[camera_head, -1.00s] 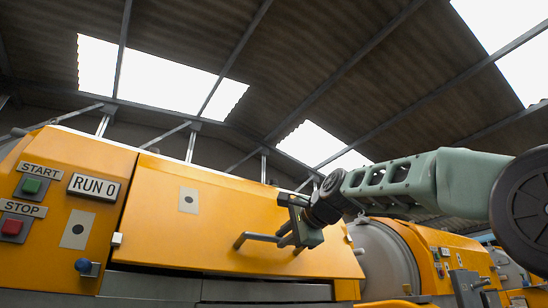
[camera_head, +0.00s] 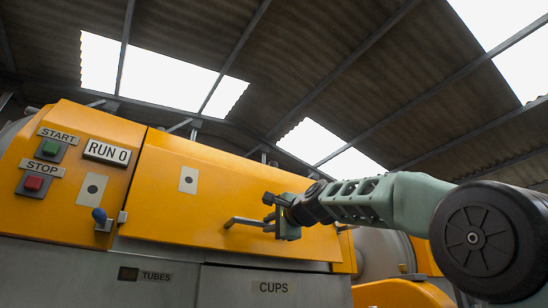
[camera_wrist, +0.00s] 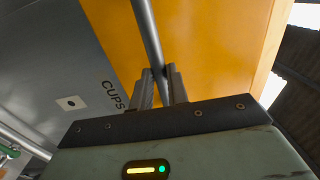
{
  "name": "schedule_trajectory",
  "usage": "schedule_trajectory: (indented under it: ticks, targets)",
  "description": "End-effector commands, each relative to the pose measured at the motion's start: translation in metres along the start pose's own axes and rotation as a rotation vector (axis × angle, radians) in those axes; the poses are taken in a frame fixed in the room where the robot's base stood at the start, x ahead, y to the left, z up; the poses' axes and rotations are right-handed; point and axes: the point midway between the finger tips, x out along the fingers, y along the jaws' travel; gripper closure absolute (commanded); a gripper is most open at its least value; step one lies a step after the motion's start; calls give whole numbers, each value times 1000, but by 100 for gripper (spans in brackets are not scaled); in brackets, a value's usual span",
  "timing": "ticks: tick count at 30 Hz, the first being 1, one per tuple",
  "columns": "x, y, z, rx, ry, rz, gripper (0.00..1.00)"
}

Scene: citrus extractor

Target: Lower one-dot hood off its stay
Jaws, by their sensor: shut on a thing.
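The one-dot hood (camera_head: 215,195) is a yellow panel with a single black dot on a pale plate (camera_head: 188,180). It lies about in line with the yellow panel at its left, its lower edge close above the grey front. Its grey bar handle (camera_head: 246,222) sticks out near the lower edge. My gripper (camera_head: 275,222) is shut on this handle at its right part. In the wrist view the bar (camera_wrist: 147,35) runs down between my two fingers (camera_wrist: 161,88), with the yellow hood (camera_wrist: 205,45) behind. No stay can be made out; any is hidden.
Below are grey panels marked TUBES and CUPS (camera_head: 272,287). A grey drum and more yellow machinery (camera_head: 402,292) stand at the right.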

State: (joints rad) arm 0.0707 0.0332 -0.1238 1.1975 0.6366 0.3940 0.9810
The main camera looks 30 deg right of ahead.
Motion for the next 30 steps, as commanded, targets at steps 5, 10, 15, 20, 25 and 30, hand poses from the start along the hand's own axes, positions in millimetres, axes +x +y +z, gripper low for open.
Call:
schedule_trajectory:
  ticks: [5, 10, 15, 20, 25, 30]
  targets:
    - [0, -5, 1, 0, 1, -29, 100]
    - [19, 12, 1, 1, 1, -86, 100]
    - [40, 21, 0, 2, 2, -157, 100]
    - [38, 12, 0, -1, 2, -154, 58]
    - [39, 14, 0, -1, 2, -149, 58]
    - [36, 16, 0, -1, 2, -146, 58]
